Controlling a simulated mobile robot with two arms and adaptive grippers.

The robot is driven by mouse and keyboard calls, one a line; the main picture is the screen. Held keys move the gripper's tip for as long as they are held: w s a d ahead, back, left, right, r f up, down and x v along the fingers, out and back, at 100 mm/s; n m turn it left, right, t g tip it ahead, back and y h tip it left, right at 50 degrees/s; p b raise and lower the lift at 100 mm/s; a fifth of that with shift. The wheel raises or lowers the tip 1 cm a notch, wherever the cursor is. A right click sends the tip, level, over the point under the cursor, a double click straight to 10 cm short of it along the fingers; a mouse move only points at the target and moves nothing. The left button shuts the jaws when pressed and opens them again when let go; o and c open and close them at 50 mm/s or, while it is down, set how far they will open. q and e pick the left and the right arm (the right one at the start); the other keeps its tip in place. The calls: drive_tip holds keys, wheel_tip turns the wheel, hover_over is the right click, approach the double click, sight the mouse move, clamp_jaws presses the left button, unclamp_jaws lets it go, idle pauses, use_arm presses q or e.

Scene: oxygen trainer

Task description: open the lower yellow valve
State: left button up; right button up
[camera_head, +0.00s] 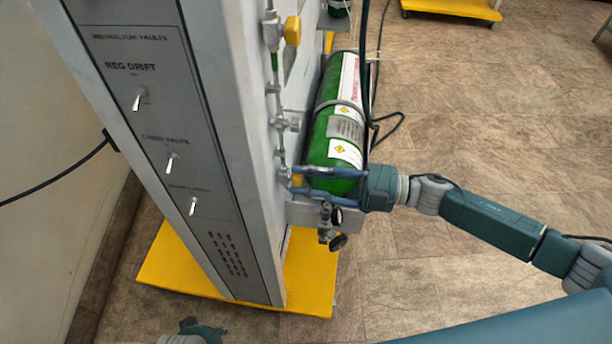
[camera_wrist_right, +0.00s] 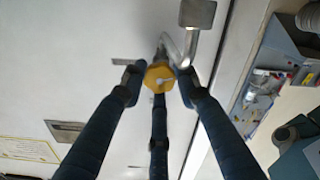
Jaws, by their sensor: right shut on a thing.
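The lower yellow valve (camera_head: 297,180) is on the pipework at the side of the grey panel cabinet, mostly hidden behind my fingers in the head view. In the right wrist view its yellow knob (camera_wrist_right: 158,77) sits between the blue fingertips. My right gripper (camera_head: 294,181) reaches in from the right and is shut on this knob, one finger above and one below. It also shows in the right wrist view (camera_wrist_right: 158,88). Part of my left gripper (camera_head: 190,332) shows at the bottom edge of the head view; its fingertips are not clear.
An upper yellow valve (camera_head: 292,30) is higher on the same pipework. A green cylinder (camera_head: 325,130) stands just behind my right gripper. Knobs and fittings (camera_head: 335,228) hang below it. The cabinet (camera_head: 175,150) stands on a yellow base (camera_head: 313,285). Floor at the right is open.

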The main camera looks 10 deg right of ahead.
drive_tip(key=shift+a+r+n, duration=0.15)
drive_tip(key=shift+r+n, duration=0.25)
drive_tip(key=o, duration=1.2)
drive_tip(key=shift+s, duration=0.15)
drive_tip(key=shift+c, duration=0.2)
drive_tip(key=shift+f, duration=0.15)
drive_tip(key=shift+d+f, duration=0.15)
drive_tip(key=shift+d, duration=0.15)
drive_tip(key=v, duration=1.1)
drive_tip(key=shift+d, duration=0.2)
drive_tip(key=shift+s, duration=0.1)
